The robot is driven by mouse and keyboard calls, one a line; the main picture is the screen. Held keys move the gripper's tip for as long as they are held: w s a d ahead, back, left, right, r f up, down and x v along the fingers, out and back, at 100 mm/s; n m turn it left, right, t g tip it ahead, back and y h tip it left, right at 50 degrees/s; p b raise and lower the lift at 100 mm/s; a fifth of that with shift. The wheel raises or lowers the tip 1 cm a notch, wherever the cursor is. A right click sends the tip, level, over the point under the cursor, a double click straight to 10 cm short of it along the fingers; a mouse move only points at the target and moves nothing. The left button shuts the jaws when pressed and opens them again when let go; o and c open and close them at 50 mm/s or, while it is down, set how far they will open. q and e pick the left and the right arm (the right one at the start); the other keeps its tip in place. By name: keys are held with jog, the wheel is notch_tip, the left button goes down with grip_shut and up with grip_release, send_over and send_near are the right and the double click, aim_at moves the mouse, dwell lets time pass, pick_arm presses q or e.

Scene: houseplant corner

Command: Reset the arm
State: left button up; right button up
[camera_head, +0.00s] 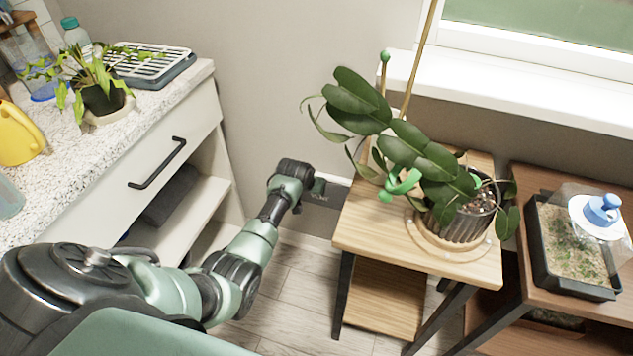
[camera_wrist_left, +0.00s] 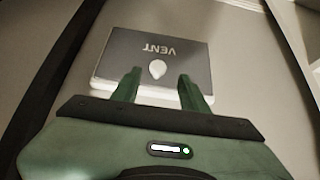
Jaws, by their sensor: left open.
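My left arm comes in from the left in the head view and reaches out between the counter and the wooden plant stand. Its gripper (camera_head: 318,187) is at the far end, low near the wall. In the left wrist view the two fingers of the left gripper (camera_wrist_left: 159,80) stand apart with nothing held between them. Beyond them is a dark panel marked VENT (camera_wrist_left: 195,67) with a pale knob (camera_wrist_left: 157,69). The panel also shows in the head view (camera_head: 328,196), partly hidden. I cannot tell whether the fingers touch the knob. My right gripper is not in view.
The wooden stand (camera_head: 365,238) holds a leafy potted plant (camera_head: 462,215) to the right. A darker table (camera_head: 540,185) bears a seedling tray (camera_head: 572,285). The counter (camera_head: 150,120) at left holds a small potted plant (camera_head: 103,95) and a yellow watering can (camera_head: 18,135).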

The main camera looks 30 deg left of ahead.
pick_arm(q)
jog(key=shift+s, duration=0.1)
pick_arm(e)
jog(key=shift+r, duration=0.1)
